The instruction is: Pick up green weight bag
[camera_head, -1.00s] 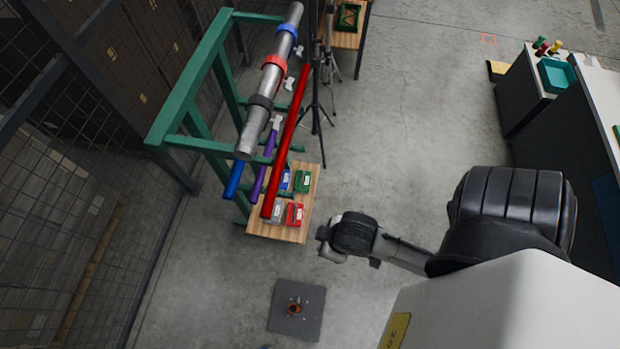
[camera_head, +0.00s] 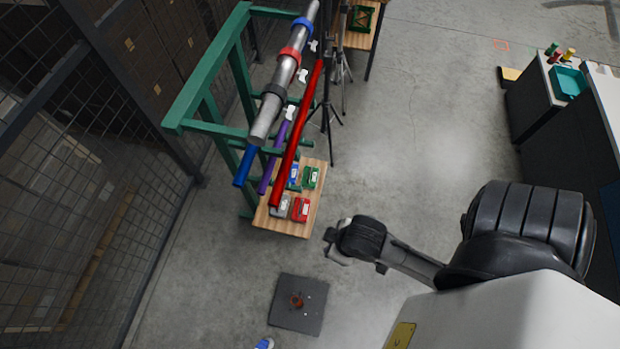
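The green weight bag (camera_head: 311,177) lies on a small wooden table (camera_head: 285,226) under the pipe rack, at the table's back right. It has a pale label. A blue bag (camera_head: 294,172) is to its left, and a red bag (camera_head: 301,208) and a grey bag (camera_head: 280,206) lie in front. My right arm comes in from the right, and its end (camera_head: 338,248) is to the right of and in front of the table, apart from the bags. Its fingers are not clear enough to show open or shut. My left gripper is not in view.
A green rack (camera_head: 205,75) with a steel pipe (camera_head: 287,75) and a red bar (camera_head: 297,135) overhangs the table's left part. A tripod (camera_head: 328,108) stands behind. A dark floor plate (camera_head: 300,318) lies in front. Floor to the right is clear.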

